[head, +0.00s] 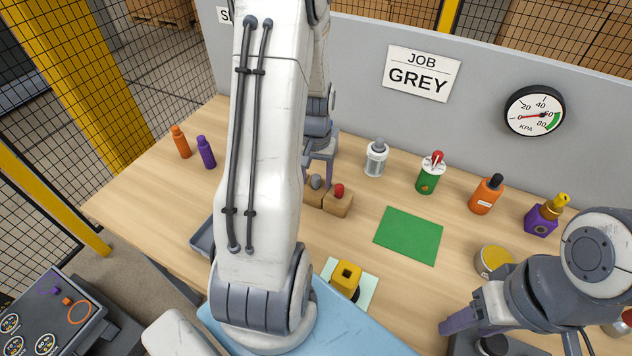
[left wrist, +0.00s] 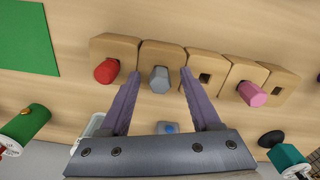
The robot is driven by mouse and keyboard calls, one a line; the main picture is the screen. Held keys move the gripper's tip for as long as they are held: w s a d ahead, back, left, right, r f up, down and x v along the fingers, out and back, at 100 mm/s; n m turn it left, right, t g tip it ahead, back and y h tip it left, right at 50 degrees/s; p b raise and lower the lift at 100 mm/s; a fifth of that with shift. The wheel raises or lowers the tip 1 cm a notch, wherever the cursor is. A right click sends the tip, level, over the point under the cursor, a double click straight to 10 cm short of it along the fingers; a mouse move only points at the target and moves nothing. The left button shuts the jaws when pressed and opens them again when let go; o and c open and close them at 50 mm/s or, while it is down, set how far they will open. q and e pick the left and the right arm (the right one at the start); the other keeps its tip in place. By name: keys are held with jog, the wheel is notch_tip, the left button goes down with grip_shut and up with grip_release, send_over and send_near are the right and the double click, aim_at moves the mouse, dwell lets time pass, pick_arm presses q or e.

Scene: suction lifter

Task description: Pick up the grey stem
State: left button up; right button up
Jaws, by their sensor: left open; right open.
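The grey stem (left wrist: 159,80) stands up from a wooden block (left wrist: 165,53), in a row of such blocks. In the head view the grey stem (head: 316,182) shows just left of the red stem (head: 339,190). My left gripper (left wrist: 160,73) is open, with one purple finger on each side of the grey stem; whether they touch it I cannot tell. In the head view my left gripper (head: 319,168) is above the blocks, partly hidden by my arm. My right gripper (head: 470,335) is open and empty at the lower right, far from the stem.
The red stem (left wrist: 107,71) is close by one finger. An empty-holed block (left wrist: 205,62) and a pink stem (left wrist: 252,94) are on the other side. A green mat (head: 408,235) lies clear. Several bottles, including an orange one (head: 485,195), line the back panel.

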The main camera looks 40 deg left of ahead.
pick_arm(q)
jog(key=shift+f, duration=0.3)
grip_shut()
jog(key=shift+r, duration=0.1)
